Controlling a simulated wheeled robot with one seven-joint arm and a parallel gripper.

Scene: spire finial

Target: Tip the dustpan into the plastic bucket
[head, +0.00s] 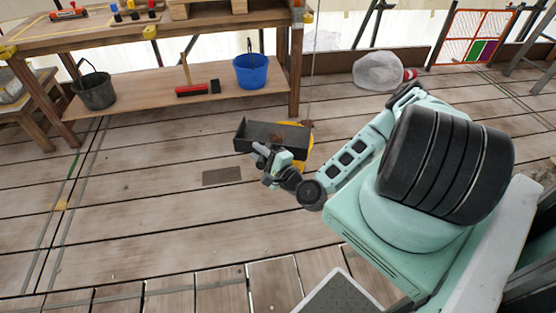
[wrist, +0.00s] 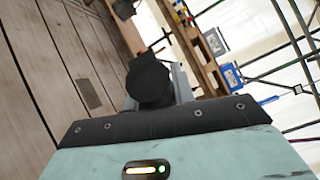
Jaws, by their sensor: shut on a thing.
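The black dustpan (head: 262,136) is held out in front of me above the plank floor, with brown debris (head: 285,138) showing at its right part. It looks roughly level. My gripper (head: 266,158) is shut on it from the near side; the jaws are small and partly hidden in the head view. In the wrist view a dark rounded part (wrist: 150,80) fills the place before the wrist and hides the grip. A blue bucket (head: 250,73) stands upright on the low shelf, beyond and apart from the dustpan. A black bucket (head: 95,92) with a raised handle stands at the shelf's left.
A yellow object (head: 304,148) shows partly behind the dustpan. A red-and-black brush (head: 197,89) lies on the shelf (head: 150,88) left of the blue bucket. A wooden post (head: 296,72) and a hanging rope (head: 312,75) stand right of it. A whitish bag (head: 378,71) lies further right.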

